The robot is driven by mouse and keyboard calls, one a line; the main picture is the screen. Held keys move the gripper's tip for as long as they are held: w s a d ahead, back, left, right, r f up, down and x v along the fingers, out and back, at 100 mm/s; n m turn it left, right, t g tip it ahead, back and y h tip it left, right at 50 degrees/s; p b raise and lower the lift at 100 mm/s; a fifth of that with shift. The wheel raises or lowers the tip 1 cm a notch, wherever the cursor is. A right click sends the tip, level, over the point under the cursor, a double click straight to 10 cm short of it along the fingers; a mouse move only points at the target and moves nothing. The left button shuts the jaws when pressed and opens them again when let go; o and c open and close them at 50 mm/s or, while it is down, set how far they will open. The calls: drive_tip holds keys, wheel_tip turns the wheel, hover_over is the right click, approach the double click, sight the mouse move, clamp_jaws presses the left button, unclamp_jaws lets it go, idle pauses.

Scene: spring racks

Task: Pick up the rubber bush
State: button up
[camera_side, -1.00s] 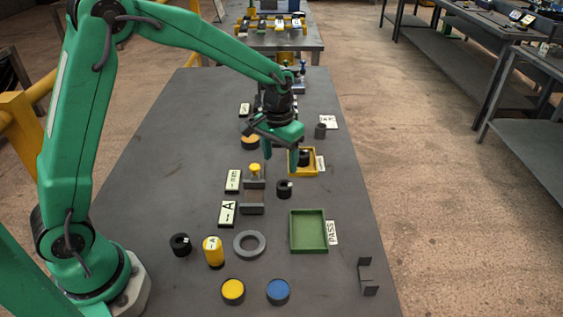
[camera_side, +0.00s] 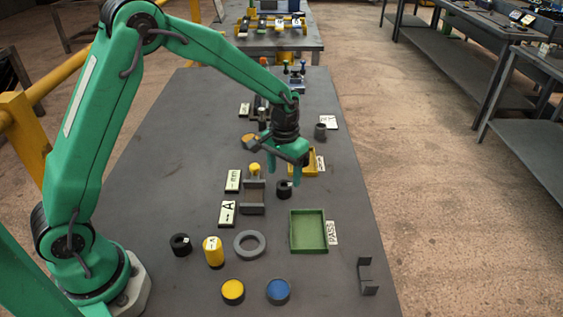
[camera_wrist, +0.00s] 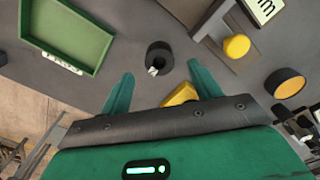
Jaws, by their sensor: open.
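A short black rubber bush (camera_side: 284,190) with a hole and a small white mark stands on the dark table, left of the green tray. It also shows in the wrist view (camera_wrist: 159,58), just beyond and between the fingertips. My gripper (camera_side: 283,170) is open and empty, above and slightly behind this bush in the side view. In the wrist view my gripper (camera_wrist: 160,74) has its two green fingers apart, not around the bush. A similar black bush (camera_side: 180,245) stands at the left front of the table.
A green tray (camera_side: 293,236) lies at the right, and my gripper partly hides a yellow tray (camera_side: 310,166). A grey fixture (camera_side: 252,197) with a yellow knob stands left of the bush. A grey ring (camera_side: 249,244) and yellow cylinder (camera_side: 214,252) are nearer the front.

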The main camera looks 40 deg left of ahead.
sight(284, 181)
drive_tip(key=shift+s+f, duration=0.1)
drive_tip(key=shift+f, duration=2.5)
drive_tip(key=c, duration=1.1)
drive_tip(key=shift+r, duration=0.2)
drive_tip(key=shift+r, duration=0.5)
drive_tip(key=r, duration=0.3)
drive_tip(key=shift+s+d+r, duration=0.15)
drive_tip(key=shift+d, duration=0.25)
drive_tip(key=s+d+r, duration=0.2)
drive_tip(key=d, duration=0.1)
drive_tip(key=s+d+r, duration=0.4)
drive_tip(key=d, duration=0.1)
drive_tip(key=shift+s+d+r, duration=0.2)
drive_tip(key=shift+s+d, duration=0.1)
drive_tip(key=shift+d, duration=0.05)
